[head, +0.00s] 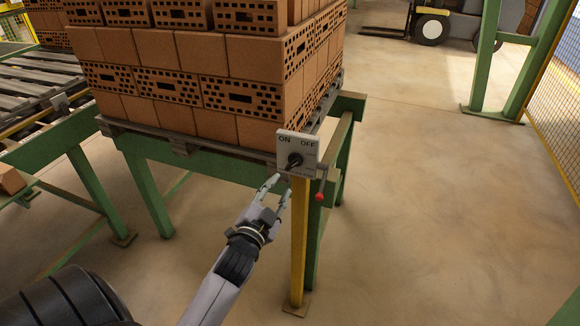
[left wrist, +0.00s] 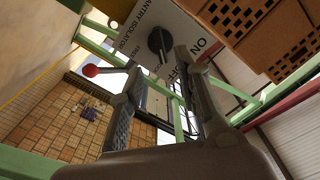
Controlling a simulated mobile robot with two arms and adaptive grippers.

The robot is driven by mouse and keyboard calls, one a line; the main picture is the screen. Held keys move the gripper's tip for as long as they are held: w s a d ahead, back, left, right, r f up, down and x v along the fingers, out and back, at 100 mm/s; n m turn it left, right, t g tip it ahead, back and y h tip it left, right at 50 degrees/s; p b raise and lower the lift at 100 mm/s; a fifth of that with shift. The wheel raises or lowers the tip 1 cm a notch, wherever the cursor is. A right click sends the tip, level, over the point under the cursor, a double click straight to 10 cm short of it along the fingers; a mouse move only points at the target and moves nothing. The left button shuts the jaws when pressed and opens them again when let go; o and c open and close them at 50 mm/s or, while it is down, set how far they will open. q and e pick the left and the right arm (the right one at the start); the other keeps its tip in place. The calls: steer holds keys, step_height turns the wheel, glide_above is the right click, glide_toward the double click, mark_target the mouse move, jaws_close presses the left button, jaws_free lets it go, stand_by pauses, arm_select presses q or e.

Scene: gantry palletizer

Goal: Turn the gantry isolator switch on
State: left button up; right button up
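The gantry isolator switch (head: 312,152) is a pale box on a yellow post, marked ON at the left and OFF at the right. Its black rotary knob (head: 294,160) sits on the front; I cannot tell its exact setting. My left gripper (head: 280,186) is open just below and in front of the box, its fingers pointing up toward it. In the left wrist view the black knob (left wrist: 160,42) shows just beyond the gap between the open fingertips (left wrist: 158,66), apart from them. My right gripper is not in view.
A red-tipped lever (head: 320,197) sticks out at the box's lower right. The yellow post (head: 299,240) stands beside a green frame (head: 155,195) carrying stacked bricks (head: 240,60). A roller conveyor (head: 40,85) lies left. The floor to the right is clear.

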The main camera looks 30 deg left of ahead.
mark_target(291, 167)
arm_select(q)
steer(key=p+x, duration=0.1)
steer(key=x, duration=0.7)
steer(key=shift+w, duration=0.35)
steer(key=shift+c, duration=0.5)
jaws_close()
